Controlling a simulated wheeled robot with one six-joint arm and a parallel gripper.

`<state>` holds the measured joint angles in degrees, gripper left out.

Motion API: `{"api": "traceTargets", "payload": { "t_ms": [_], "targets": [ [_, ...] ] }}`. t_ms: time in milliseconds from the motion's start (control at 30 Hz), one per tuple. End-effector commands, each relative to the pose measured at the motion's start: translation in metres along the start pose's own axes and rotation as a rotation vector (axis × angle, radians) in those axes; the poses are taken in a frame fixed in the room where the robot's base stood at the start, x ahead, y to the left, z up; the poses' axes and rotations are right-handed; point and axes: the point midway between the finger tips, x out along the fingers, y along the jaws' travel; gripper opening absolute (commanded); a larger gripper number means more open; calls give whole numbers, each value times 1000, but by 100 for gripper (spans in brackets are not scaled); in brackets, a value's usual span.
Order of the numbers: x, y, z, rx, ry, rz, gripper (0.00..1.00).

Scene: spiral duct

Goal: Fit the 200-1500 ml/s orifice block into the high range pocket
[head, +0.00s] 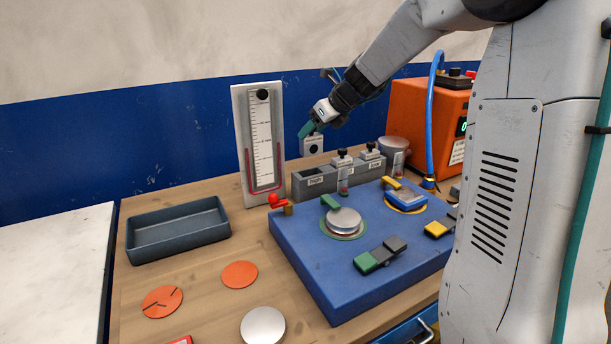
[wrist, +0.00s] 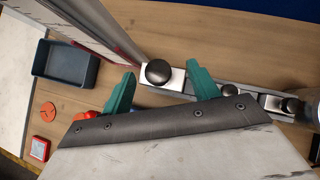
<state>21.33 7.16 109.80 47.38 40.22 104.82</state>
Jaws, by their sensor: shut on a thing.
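My gripper (head: 311,133) is shut on a pale metal orifice block (head: 312,145) and holds it in the air above the left end of the grey rack (head: 325,184). In the wrist view the block (wrist: 177,79), with its round dark knob, sits between the green fingers of my gripper (wrist: 160,74). The leftmost pocket of the rack looks empty, and the front label below it is too small to read surely. Two other blocks with black knobs, a middle one (head: 342,161) and a right one (head: 370,153), sit in the rack.
A manometer board (head: 239,130) stands close to the left of the held block. An orange box (head: 405,115) stands behind right. A grey tray (head: 178,235) lies left.

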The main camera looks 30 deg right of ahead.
Motion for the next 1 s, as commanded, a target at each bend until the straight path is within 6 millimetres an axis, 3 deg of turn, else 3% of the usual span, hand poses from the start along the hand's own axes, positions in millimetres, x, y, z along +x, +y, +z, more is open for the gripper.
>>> {"api": "traceTargets", "payload": {
  "t_ms": [300, 700, 967, 1000],
  "targets": [
    [30, -9, -36, 9, -9, -11, 26],
    [65, -10, -69, 11, -9, -12, 26],
    [69, -9, -72, 6, -10, -12, 26],
    [70, -9, -73, 7, -9, -11, 66]
  ]
}}
